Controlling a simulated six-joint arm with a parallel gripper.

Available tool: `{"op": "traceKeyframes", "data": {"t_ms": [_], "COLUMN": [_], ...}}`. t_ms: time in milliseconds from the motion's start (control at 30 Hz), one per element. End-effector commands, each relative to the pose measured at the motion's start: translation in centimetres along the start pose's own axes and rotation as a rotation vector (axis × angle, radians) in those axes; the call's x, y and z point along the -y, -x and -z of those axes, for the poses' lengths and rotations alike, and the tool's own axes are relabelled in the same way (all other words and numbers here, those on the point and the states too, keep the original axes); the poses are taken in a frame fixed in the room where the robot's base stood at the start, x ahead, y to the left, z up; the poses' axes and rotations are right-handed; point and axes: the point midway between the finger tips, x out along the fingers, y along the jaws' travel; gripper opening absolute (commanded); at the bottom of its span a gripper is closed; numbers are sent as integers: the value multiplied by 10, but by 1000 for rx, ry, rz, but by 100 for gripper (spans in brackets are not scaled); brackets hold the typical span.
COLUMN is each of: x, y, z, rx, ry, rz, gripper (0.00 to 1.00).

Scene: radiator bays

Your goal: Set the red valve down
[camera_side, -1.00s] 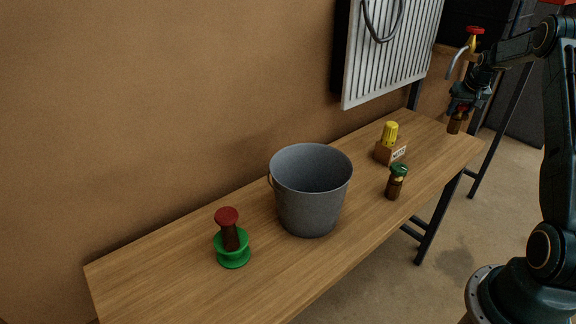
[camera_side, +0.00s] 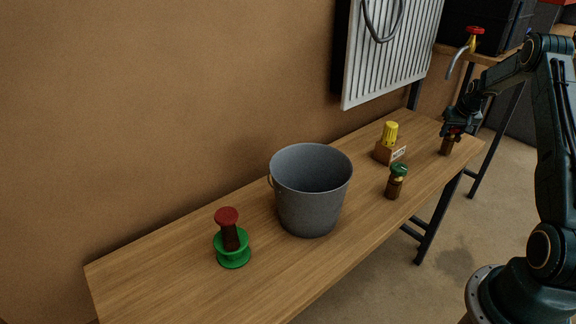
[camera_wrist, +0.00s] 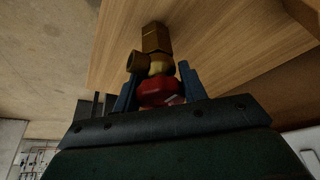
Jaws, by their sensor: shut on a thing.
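The red valve (camera_side: 446,147) has a brown-brass body, and its red cap (camera_wrist: 158,93) shows in the wrist view. My gripper (camera_side: 453,131) is shut on the red cap, with one finger on each side of it in the wrist view (camera_wrist: 158,84). The valve hangs body-down, roughly upright, over the far right end of the wooden bench (camera_side: 150,275). Its lower end is at or very close to the bench top; I cannot tell whether it touches. My fingers hide most of the cap in the side view.
A yellow-capped valve (camera_side: 390,131) stands in a labelled wooden block (camera_side: 384,153). A green-capped valve (camera_side: 396,184) stands in front of it. A grey bucket (camera_side: 308,205) stands mid-bench. A radiator (camera_side: 390,55) hangs behind.

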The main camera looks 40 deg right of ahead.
Motion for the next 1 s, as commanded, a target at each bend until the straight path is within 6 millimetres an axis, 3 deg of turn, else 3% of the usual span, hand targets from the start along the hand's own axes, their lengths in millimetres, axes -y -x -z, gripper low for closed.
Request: {"op": "traceKeyframes", "data": {"t_ms": [533, 567, 633, 1000], "x": [0, 0, 0, 0], "y": [-7, -8, -8, -6], "z": [-2, -3, -3, -2], "rx": [-4, -1, -1, -1], "ry": [1, 1, 1, 1], "rz": [-1, 0, 0, 0], "gripper": [3, 48, 62, 64]}}
